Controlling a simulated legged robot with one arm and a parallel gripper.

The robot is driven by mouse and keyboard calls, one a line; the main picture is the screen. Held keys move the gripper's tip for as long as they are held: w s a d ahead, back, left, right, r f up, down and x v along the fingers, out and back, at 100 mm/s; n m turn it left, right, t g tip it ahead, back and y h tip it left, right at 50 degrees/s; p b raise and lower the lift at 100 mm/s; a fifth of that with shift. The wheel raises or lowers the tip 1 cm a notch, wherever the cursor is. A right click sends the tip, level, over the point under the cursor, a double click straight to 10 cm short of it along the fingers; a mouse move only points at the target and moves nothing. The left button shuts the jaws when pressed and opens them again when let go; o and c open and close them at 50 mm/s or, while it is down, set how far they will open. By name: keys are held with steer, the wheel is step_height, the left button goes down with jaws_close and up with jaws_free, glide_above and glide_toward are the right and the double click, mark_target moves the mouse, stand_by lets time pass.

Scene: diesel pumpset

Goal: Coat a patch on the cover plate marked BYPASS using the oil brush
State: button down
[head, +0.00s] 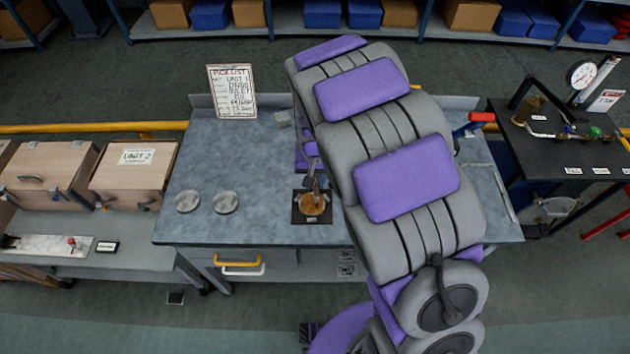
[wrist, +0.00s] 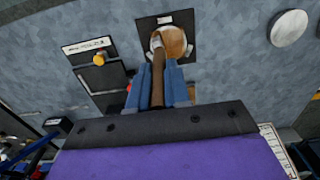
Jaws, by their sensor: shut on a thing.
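My gripper (wrist: 159,86) is shut on the brown handle of the oil brush (wrist: 157,66). The brush points down, with its head in or just over a round pot (wrist: 177,42) of amber oil; I cannot tell whether it touches the oil. The pot (head: 313,205) stands on a dark square mat (head: 299,218) near the bench's front edge, with my gripper (head: 312,178) above it, partly hidden by my arm. Two round pale discs (head: 187,201) (head: 225,202) lie left of the pot. No BYPASS marking is legible, so I cannot tell which thing is that cover plate.
The grey bench top (head: 270,165) is mostly clear left of my arm. A pick list board (head: 232,92) stands at its back. Wooden cases (head: 133,176) are on the left. A black bench (head: 550,150) with a gauge is on the right. My arm hides the bench's middle right.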

steer(key=shift+d+r, duration=0.2)
steer(key=shift+r, duration=0.3)
steer(key=shift+d+r, duration=0.15)
steer(key=shift+r, duration=0.35)
steer(key=shift+a, duration=0.2)
